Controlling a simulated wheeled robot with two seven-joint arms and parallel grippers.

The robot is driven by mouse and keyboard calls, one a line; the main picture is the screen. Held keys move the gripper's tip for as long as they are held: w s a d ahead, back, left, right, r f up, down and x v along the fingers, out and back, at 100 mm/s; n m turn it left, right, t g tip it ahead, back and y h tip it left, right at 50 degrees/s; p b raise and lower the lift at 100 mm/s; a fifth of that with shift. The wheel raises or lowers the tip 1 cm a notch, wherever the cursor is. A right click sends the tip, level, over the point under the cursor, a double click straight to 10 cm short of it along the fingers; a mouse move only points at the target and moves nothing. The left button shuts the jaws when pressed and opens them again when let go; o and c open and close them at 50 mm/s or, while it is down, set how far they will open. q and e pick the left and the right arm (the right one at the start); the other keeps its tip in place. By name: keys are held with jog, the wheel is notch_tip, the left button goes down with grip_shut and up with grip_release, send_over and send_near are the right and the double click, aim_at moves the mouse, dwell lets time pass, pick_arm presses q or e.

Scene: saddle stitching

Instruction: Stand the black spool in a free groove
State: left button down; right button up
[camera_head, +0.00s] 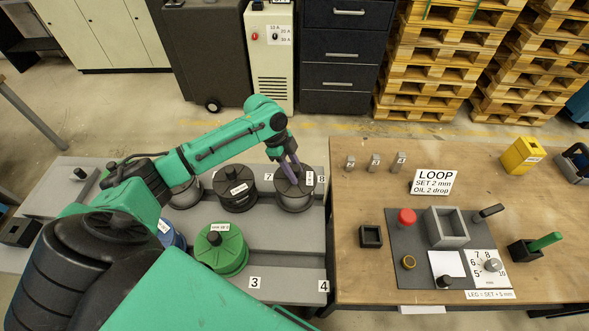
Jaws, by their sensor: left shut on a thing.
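A black spool (236,197) with a small white label stands in the back row of the grey rack (290,236). My left gripper (290,174) comes down from above on a dark-topped spool with a grey side (295,205), to the right of the black one near labels 7 and 8. Its fingers are shut on this spool's top. I cannot tell whether this spool rests in its groove or is slightly lifted. The front row has bare room near labels 3 and 4. My right gripper is not in view.
A green spool (222,254) and a partly hidden blue spool (178,238) stand in the front row. A grey spool (186,194) stands at the back left, partly behind my arm.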

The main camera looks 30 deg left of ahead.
pick_arm(q)
jog(key=shift+w+f+b, duration=0.1)
jog(key=shift+f+b, duration=0.45)
jog(key=shift+f, duration=0.35)
jog(key=c, duration=0.6)
grip_release()
jog(key=shift+o, duration=0.8)
jog(key=shift+d, duration=0.1)
jog(key=shift+s+f, duration=0.15)
jog(key=shift+s, duration=0.15)
jog(key=shift+a+r, duration=0.2)
jog(key=b+v, duration=0.3)
jog(key=v, duration=1.1)
jog(key=shift+r, duration=0.25)
jog(key=shift+d+f, duration=0.1)
jog(key=shift+d, duration=0.1)
